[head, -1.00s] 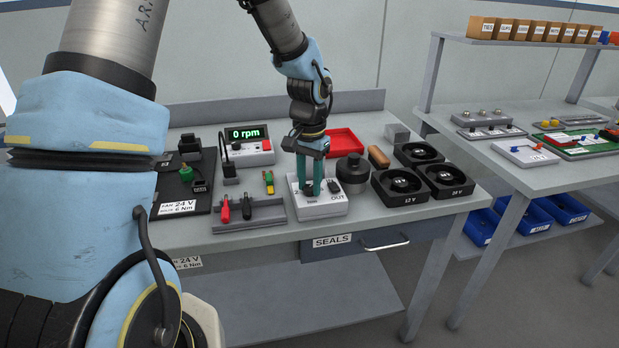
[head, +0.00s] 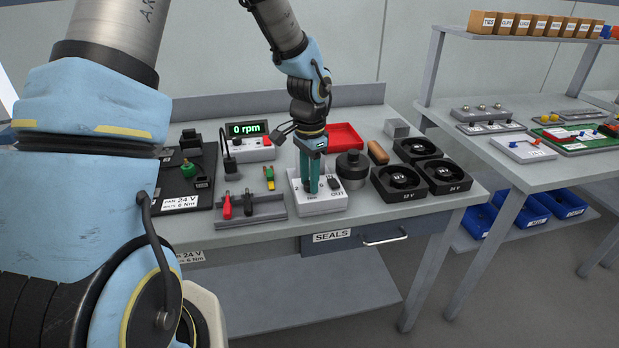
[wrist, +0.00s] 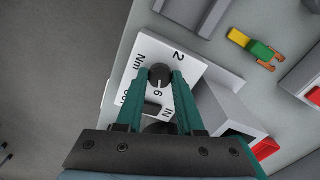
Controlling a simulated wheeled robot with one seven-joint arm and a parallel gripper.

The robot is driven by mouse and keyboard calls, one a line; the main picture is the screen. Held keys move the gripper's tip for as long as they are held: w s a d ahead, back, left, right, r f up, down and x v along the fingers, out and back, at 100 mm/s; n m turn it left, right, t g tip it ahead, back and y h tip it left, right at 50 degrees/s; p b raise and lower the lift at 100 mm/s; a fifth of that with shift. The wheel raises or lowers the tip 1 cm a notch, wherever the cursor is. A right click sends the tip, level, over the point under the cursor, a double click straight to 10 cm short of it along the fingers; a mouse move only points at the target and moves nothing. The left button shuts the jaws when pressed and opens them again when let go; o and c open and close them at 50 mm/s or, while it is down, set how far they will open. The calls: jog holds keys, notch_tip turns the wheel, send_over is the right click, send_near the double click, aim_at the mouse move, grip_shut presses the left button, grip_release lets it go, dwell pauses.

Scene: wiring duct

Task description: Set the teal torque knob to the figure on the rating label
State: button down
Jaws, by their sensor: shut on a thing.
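The torque knob (wrist: 160,75) looks dark grey, not teal, in the wrist view. It stands on a white box (head: 322,202) marked 2, 6, Nm, IN and OUT. A small pale mark on the knob appears to point toward the 6, though this is hard to be sure of. My gripper (wrist: 159,77) has teal fingers pointing down, shut on the knob from both sides. In the head view the fingers (head: 310,185) mostly hide the knob.
A screwdriver rack (head: 250,212) stands left of the box. A dark round part (head: 352,166) stands close on its right, with black fans (head: 399,182) beyond. A meter (head: 248,142) reading 0 rpm and a red tray (head: 345,137) are behind. A SEALS drawer (head: 352,237) is below.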

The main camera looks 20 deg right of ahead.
jog(key=shift+d, duration=0.1)
jog(key=c, duration=0.5)
grip_release()
jog(key=shift+c, duration=0.2)
notch_tip(320, 180, up, 11)
jog(key=b, duration=0.2)
jog(key=shift+f, duration=0.1)
jog(key=s+a+f+n, duration=0.1)
jog(key=s+a+n, duration=0.2)
jog(key=a+n, duration=0.4)
jog(key=s+a+f+n+t, duration=0.1)
jog(key=a+n, duration=0.6)
jog(key=a, duration=1.3)
jog(key=shift+s+f+t, duration=0.3)
jog(key=shift+s+f, duration=0.45)
jog(key=shift+s, duration=0.15)
